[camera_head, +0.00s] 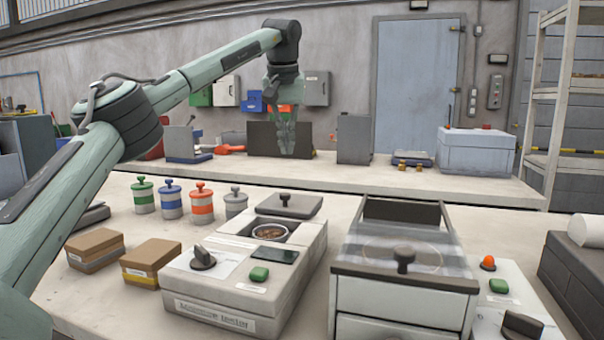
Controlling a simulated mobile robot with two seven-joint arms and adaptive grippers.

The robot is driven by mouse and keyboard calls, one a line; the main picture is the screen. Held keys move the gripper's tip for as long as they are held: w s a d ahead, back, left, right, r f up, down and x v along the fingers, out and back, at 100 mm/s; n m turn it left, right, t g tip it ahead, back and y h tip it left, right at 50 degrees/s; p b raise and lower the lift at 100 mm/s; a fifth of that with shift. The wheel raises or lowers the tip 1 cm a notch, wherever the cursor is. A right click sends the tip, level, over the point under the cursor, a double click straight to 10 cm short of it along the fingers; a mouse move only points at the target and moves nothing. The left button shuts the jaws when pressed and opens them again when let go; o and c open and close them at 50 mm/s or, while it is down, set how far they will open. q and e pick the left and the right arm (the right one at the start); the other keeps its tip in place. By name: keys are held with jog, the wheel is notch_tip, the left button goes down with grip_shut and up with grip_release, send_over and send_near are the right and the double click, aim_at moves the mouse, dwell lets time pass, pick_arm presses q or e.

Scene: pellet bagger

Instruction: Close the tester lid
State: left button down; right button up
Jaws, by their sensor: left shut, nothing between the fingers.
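The tester (215,318) is a pale box with a front label, standing on the near bench. Its opening shows a round dish (270,232) of brown pellets. The tester lid (289,206), a grey plate with a black knob, sits behind the opening and leaves the dish uncovered. My left gripper (286,150) hangs pointing down, shut and empty, above and apart from the lid in the picture. My right gripper is not in view.
A machine with a clear cover and black knob (404,260) stands right of the tester. Several knobbed canisters (202,205) stand behind left. Two brown boxes (150,262) are left of the tester. A back bench (340,170) holds more equipment.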

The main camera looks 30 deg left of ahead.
pick_arm(q)
jog(key=x, duration=0.6)
jog(key=b+x, duration=0.1)
jog(key=x, duration=0.3)
jog(key=shift+s+f, duration=0.15)
jog(key=shift+s, duration=0.15)
jog(key=s, duration=0.1)
jog(key=s+d, duration=0.1)
jog(key=shift+s+d+r+b, duration=0.2)
jog(key=shift+s+r+b, duration=0.1)
jog(key=shift+s, duration=0.1)
jog(key=shift+s+d, duration=0.25)
jog(key=shift+s, duration=0.05)
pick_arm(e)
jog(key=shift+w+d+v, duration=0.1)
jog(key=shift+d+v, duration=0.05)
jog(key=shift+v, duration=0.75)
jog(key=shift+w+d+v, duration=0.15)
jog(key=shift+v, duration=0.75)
pick_arm(q)
jog(key=shift+s, duration=0.1)
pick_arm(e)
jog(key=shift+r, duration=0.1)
